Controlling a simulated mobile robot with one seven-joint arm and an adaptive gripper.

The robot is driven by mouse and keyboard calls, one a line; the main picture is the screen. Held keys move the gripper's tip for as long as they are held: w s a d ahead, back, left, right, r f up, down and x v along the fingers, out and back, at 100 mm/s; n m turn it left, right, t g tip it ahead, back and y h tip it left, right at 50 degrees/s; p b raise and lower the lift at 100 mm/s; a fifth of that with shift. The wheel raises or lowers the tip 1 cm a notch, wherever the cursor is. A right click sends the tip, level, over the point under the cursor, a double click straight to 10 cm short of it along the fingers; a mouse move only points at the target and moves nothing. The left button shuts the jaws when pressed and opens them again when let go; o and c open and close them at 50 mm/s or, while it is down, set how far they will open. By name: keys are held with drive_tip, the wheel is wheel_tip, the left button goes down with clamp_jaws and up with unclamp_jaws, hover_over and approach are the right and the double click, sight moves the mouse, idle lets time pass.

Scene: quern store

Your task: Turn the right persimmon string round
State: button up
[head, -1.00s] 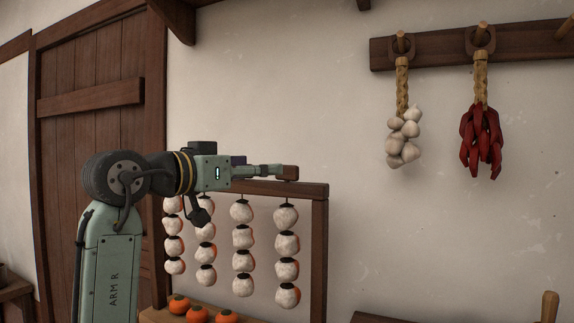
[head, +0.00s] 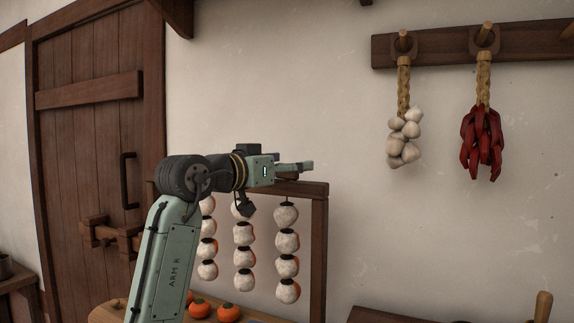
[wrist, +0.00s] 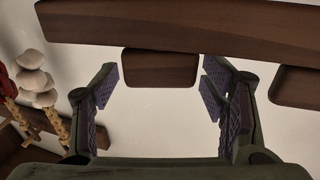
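The right persimmon string (head: 287,241) hangs upright from the rack's top bar (head: 318,188). Its persimmons look white in front, with orange showing along their right edges. My gripper (head: 309,165) is level, just above the bar near its right end. In the wrist view my gripper (wrist: 160,85) is open, with a finger on each side of a dark wooden block (wrist: 160,68). Narrow gaps show between the block and both fingers. The string itself is not visible in the wrist view.
More persimmon strings (head: 244,245) hang to the left, partly behind my arm. Orange persimmons (head: 229,312) lie below. Garlic (head: 404,140) and red chillies (head: 482,143) hang from a wall rail at right. In the wrist view another block (wrist: 295,87) is at right.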

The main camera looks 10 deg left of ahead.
drive_tip(key=c, duration=1)
drive_tip(key=shift+d+f+n+t+y+b, duration=0.15)
drive_tip(key=shift+n+t+y+b, duration=0.15)
drive_tip(key=shift+n+y+b, duration=0.35)
drive_tip(key=shift+c, duration=0.3)
drive_tip(key=shift+n+t+y+b, duration=0.5)
drive_tip(key=shift+n+y, duration=0.45)
drive_tip(key=shift+y, duration=0.7)
drive_tip(key=o, duration=1.2)
drive_tip(key=s, duration=0.4)
drive_tip(key=s+a, duration=0.1)
drive_tip(key=s, duration=0.3)
drive_tip(key=s+a, duration=0.1)
drive_tip(key=s, duration=0.3)
drive_tip(key=shift+a, duration=0.25)
